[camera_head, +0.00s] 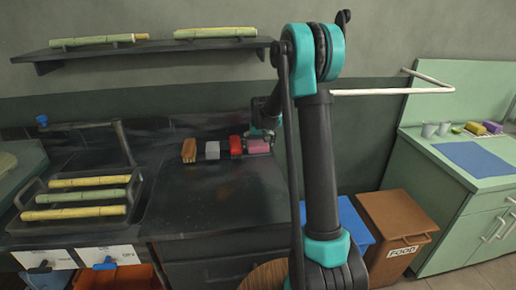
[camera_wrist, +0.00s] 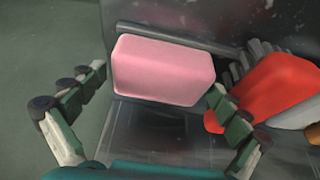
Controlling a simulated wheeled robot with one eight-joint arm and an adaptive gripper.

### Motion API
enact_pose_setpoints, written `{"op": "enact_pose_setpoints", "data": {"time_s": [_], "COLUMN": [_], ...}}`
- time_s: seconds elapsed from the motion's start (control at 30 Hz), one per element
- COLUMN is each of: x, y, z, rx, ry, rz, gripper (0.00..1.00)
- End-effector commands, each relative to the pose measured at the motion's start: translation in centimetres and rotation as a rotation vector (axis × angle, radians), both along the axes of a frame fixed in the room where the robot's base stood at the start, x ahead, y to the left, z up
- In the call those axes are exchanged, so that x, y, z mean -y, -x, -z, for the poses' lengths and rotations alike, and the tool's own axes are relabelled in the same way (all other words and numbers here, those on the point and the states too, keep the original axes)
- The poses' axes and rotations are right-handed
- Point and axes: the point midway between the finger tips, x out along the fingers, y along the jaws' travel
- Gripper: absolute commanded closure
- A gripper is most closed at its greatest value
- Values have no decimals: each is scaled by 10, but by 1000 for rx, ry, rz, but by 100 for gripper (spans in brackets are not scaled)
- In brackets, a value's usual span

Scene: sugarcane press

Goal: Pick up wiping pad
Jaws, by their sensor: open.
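A pink block-shaped pad (camera_head: 258,147) lies on the dark counter at the right end of a row of small items. In the wrist view the same pink pad (camera_wrist: 163,70) lies ahead between my fingers. My gripper (camera_wrist: 158,88) is open, with one finger on each side of the pad. The right fingertip is close to the pad's lower right corner; I cannot tell whether it touches. In the head view my gripper (camera_head: 263,134) is over the pad and partly hides it.
A red item (camera_head: 235,146) stands close beside the pad and also shows in the wrist view (camera_wrist: 280,88). A grey item (camera_head: 212,150) and an orange-brown block (camera_head: 189,150) stand further left. The front of the dark counter (camera_head: 225,195) is clear.

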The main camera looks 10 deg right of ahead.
Motion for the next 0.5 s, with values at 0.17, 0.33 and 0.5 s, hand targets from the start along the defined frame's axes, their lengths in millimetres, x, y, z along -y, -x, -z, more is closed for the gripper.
{"op": "enact_pose_setpoints", "data": {"time_s": [0.17,0.33,0.5], "x": [0,0,0], "y": [0,0,0], "z": [1,0,0], "rx": [0,0,0], "ry": [0,0,0], "rz": [0,0,0], "gripper": [0,16,37]}}
